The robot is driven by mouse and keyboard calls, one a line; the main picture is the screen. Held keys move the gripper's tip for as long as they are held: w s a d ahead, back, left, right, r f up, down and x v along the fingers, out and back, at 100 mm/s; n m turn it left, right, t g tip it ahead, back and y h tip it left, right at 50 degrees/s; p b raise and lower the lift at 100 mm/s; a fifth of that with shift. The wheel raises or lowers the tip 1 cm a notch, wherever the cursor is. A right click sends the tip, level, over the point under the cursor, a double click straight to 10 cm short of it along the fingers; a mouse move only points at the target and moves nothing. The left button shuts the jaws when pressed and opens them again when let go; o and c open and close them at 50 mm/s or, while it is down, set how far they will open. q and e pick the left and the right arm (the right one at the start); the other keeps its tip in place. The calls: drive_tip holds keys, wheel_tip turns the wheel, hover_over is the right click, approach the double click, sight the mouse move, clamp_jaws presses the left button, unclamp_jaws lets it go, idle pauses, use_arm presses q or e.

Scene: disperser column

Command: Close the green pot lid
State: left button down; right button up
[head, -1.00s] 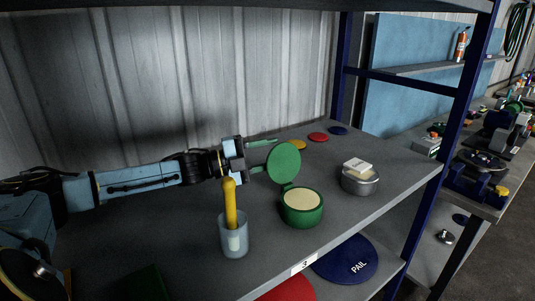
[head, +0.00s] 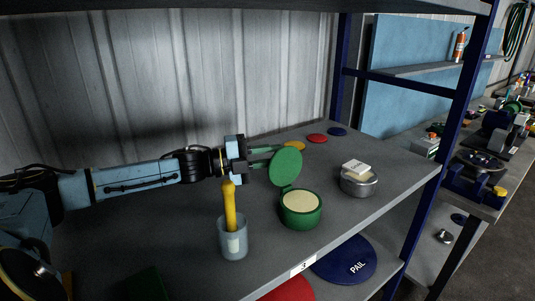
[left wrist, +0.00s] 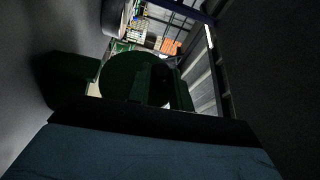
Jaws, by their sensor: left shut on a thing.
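The green pot (head: 301,212) stands upright on the shelf, its top open and showing a pale filling. Its round green lid (head: 287,168) is raised almost upright at the pot's back edge. My left gripper (head: 270,156) reaches in from the left, its fingers shut on the lid's left edge. In the left wrist view, the lid (left wrist: 122,72) is a dark green disc beyond the fingers, and the pot (left wrist: 70,70) is dark at the left. The exact finger contact is hard to see. My right gripper is out of view.
A clear cup (head: 233,242) with a yellow-handled tool (head: 230,205) stands left of the pot, in front of my left arm. A metal tin (head: 359,184) with a pale block stands to the right. Yellow, red and blue discs lie behind. A shelf post (head: 452,110) rises at right.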

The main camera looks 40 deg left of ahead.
sight(272, 158)
use_arm(q)
drive_tip(key=shift+s+d+r+m+g+y+p, duration=0.1)
drive_tip(key=shift+s+d+r+m+p, duration=0.1)
drive_tip(key=shift+d+m, duration=0.3)
drive_tip(key=shift+s+d+r+m+g+y+p, duration=0.15)
drive_tip(key=shift+d+m, duration=0.1)
drive_tip(key=shift+d, duration=0.45)
drive_tip(key=shift+s+d+r+m+g+y+p, duration=0.1)
drive_tip(key=shift+s+d+r+m+p, duration=0.1)
drive_tip(key=shift+d+m, duration=0.3)
drive_tip(key=shift+d, duration=0.1)
